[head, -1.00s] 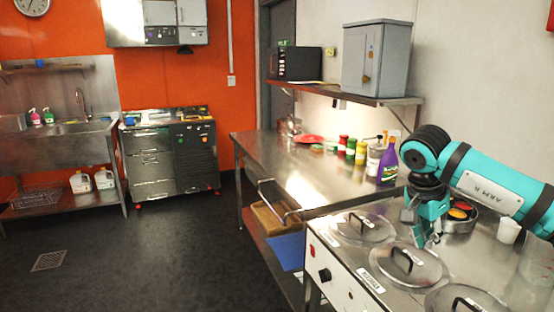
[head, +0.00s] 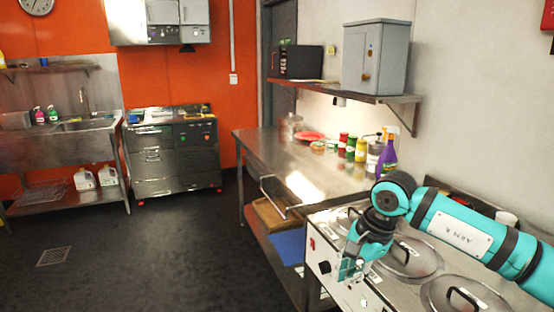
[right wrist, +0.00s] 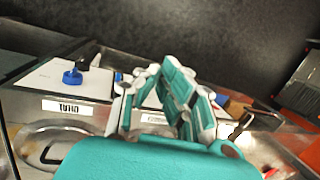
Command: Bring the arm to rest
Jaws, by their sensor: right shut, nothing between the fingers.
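My right arm (head: 455,235) comes in from the right in the head view, teal with black joints. My right gripper (head: 350,268) hangs at the front edge of the counter with the lidded pots, by its white control panel. It is shut and empty. In the right wrist view the teal and white fingers (right wrist: 165,100) show in front of the panel and its labels. Whether the fingers touch the panel cannot be told. My left gripper does not show.
Pot lids with black handles (head: 410,258) lie on the counter below my arm. A purple spray bottle (head: 388,157) and several jars stand on the steel table (head: 270,150) behind. A grey cabinet (head: 375,57) sits on the wall shelf. The dark floor (head: 140,255) at left is clear.

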